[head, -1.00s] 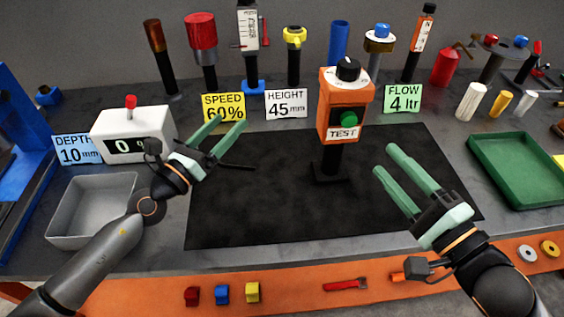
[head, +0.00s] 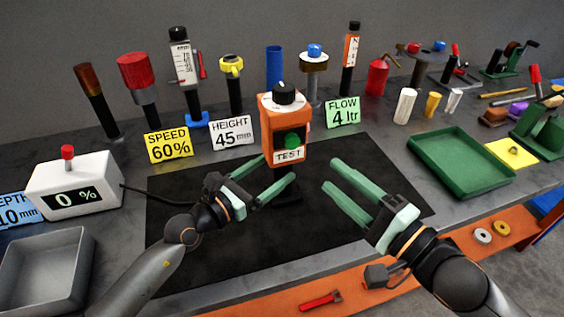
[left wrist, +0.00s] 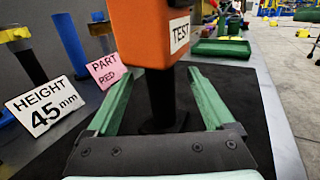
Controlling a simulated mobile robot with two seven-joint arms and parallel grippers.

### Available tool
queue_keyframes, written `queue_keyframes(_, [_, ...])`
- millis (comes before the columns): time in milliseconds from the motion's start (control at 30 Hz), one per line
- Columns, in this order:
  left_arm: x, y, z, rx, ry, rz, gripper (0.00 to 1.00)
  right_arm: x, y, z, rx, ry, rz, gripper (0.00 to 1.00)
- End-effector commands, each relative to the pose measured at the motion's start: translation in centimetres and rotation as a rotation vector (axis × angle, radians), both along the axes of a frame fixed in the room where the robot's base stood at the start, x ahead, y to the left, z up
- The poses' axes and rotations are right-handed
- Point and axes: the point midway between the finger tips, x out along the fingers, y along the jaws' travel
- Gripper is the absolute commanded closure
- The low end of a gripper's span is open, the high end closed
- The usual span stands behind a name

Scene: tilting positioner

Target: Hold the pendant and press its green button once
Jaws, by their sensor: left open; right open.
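The pendant (head: 270,137) is an orange box with a black knob on top, a green button (head: 292,140) on its front and a TEST label. It stands upright on a black post over the black mat. In the left wrist view the pendant (left wrist: 148,38) and its post (left wrist: 163,97) show between the fingers. My left gripper (head: 278,176) is open, its fingers to either side of the post, below the box; I cannot tell if they touch it. My right gripper (head: 336,182) is open and empty, right of the pendant, above the mat.
Signs SPEED (head: 169,145), HEIGHT (head: 233,132) and FLOW (head: 343,113) stand behind the mat (head: 180,240), with several tools behind them. A white box reading 0 % (head: 75,184) and a grey tray (head: 48,268) are at left. A green tray (head: 462,163) is at right.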

Motion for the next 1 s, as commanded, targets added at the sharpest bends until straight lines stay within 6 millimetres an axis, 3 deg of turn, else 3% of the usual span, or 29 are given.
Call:
queue_keyframes(233, [2.5, -2.3, 0.0, 0.001, -0.001, 0.001, 0.13, 0.0, 0.0, 0.0, 0.0, 0.0, 0.0, 0.5])
queue_keyframes(667, [3.1, -2.9, 0.0, 0.0, 0.0, 0.001, 0.13, 0.0, 0.0, 0.0, 0.0, 0.0, 0.0, 0.5])
queue_keyframes(1000, [3.1, -2.8, 0.0, 0.0, 0.0, 0.001, 0.52, 0.0, 0.0, 0.0, 0.0, 0.0, 0.0, 0.5])
